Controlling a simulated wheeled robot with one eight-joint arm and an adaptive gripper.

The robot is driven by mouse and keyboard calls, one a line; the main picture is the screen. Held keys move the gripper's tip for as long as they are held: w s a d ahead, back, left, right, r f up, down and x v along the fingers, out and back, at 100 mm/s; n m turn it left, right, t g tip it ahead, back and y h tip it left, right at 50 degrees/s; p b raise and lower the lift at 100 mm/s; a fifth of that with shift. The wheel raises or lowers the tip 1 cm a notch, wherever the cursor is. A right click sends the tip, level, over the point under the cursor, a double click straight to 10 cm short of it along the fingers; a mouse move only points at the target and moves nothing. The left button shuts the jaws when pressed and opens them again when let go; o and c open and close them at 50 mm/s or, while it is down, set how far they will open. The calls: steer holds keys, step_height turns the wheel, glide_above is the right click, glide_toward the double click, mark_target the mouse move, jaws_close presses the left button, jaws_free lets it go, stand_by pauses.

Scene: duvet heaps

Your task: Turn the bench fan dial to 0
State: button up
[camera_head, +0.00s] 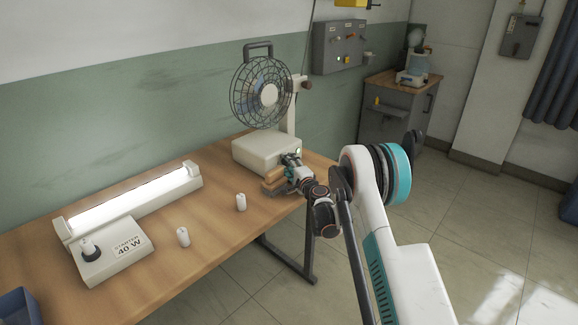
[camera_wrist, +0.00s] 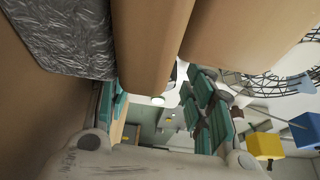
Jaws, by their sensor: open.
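The bench fan (camera_head: 262,95) stands at the back right of the wooden table, with a round wire guard and a handle on top. Its pale box base (camera_head: 262,152) rests on the table. My gripper (camera_head: 276,179) is open at the base's front right corner, low over the table edge. No dial can be made out; the gripper covers part of the base front. The wire guard also shows in the wrist view (camera_wrist: 285,85). Large tan shapes (camera_wrist: 150,40) fill much of the wrist view.
A lit tube lamp fixture (camera_head: 135,200) with a "STARTER 40 W" box (camera_head: 118,258) lies on the table's left. A blue bin (camera_head: 17,305) sits at the lower left. Floor to the right is clear.

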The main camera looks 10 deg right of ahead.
steer(key=v, duration=1.2)
steer(key=shift+a, duration=0.1)
